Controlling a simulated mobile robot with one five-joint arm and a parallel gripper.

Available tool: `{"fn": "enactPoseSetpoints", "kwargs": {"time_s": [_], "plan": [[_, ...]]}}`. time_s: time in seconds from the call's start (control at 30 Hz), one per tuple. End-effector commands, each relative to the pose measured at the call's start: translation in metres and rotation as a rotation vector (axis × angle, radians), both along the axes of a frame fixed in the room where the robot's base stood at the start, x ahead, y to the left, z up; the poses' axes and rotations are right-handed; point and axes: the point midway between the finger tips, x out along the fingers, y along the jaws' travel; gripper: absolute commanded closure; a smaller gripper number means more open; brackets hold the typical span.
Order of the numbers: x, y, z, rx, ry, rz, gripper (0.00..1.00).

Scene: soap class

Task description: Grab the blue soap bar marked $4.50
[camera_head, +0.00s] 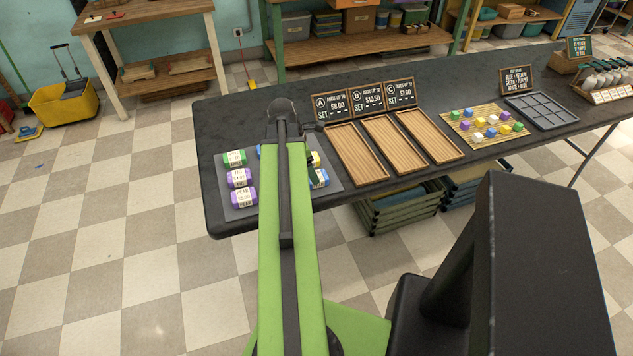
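A dark grey mat (232,210) lies at the table's near left with several wrapped, labelled soap bars. A blue bar (320,178) shows at its right side, partly hidden by my green arm. A sliver of blue (259,150) shows left of the arm. Their prices cannot be read. A green bar (234,158) and two purple bars (238,178) form the left column. A yellow bar (314,160) sits behind the right blue one. My arm reaches over the mat and hides its middle. My gripper is hidden beyond the arm's dark end, so its fingers do not show.
The black table (235,107) carries three wooden trays (356,153) under price signs A, B and C (365,98). Farther right are a bamboo mat (458,128) with small coloured cubes and a grey gridded tray (542,111). Stacked crates (400,208) stand below.

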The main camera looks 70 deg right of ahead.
Motion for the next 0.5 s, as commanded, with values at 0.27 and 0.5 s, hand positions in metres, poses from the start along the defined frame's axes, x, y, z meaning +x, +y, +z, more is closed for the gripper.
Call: {"fn": "enactPoseSetpoints", "kwargs": {"time_s": [0.27, 0.5], "plan": [[-0.012, -0.011, -0.045, 0.000, 0.000, 0.000, 0.25], [-0.012, -0.011, -0.041, 0.000, 0.000, 0.001, 0.27]]}}
